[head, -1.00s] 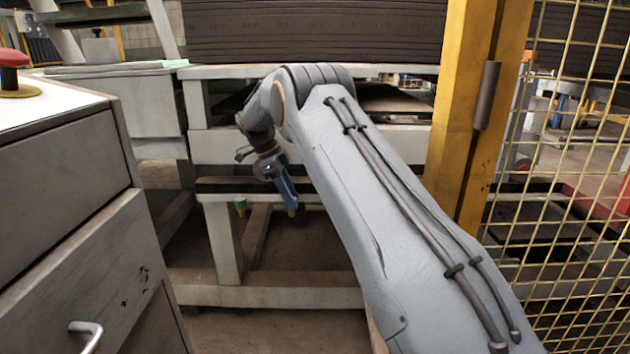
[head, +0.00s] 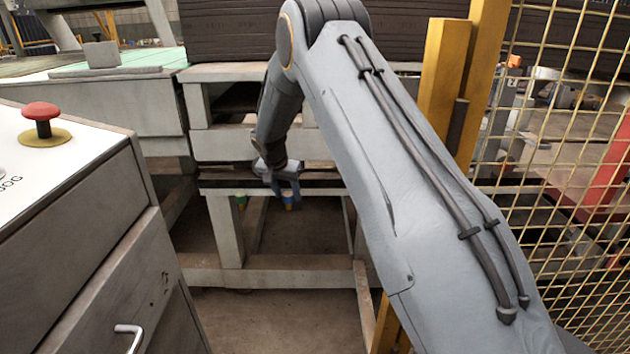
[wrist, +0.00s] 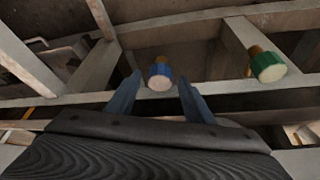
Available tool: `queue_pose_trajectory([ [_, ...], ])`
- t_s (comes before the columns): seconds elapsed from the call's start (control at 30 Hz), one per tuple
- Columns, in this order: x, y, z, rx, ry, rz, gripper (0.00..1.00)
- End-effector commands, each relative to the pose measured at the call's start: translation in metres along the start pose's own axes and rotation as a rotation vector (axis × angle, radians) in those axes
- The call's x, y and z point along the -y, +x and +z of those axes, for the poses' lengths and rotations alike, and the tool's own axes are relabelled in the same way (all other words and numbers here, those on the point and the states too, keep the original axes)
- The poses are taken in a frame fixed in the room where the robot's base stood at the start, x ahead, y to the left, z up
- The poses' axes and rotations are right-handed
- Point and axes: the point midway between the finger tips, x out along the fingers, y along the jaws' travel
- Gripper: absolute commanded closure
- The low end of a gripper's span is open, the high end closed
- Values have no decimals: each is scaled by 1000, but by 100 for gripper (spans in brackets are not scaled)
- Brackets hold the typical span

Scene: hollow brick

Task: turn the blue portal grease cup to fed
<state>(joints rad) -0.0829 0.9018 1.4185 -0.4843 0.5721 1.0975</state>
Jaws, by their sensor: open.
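The blue grease cup (wrist: 159,77), a round blue cap with a pale face on a brass stem, shows in the wrist view between and just beyond my fingertips. It is small and partly hidden by my gripper in the head view (head: 288,197). My gripper (wrist: 158,86) is open, with one blue-grey finger on each side of the cup. I see no clear contact. A green cup (wrist: 268,66) on a similar brass stem sits to the right in the wrist view. In the head view it is left of my gripper (head: 241,202).
A grey cabinet (head: 75,230) with a red mushroom button (head: 41,113) stands at left. A yellow post (head: 445,75) and wire mesh fence (head: 560,190) stand at right. Pale frame beams (head: 228,235) surround the cups.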

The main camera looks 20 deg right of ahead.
Motion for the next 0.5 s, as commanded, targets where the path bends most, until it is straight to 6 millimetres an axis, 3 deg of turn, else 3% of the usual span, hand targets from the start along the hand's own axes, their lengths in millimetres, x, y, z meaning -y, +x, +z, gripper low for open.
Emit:
queue_pose_trajectory([
  [0.5, -4, -1, -1, 2, -346, -143, 53],
])
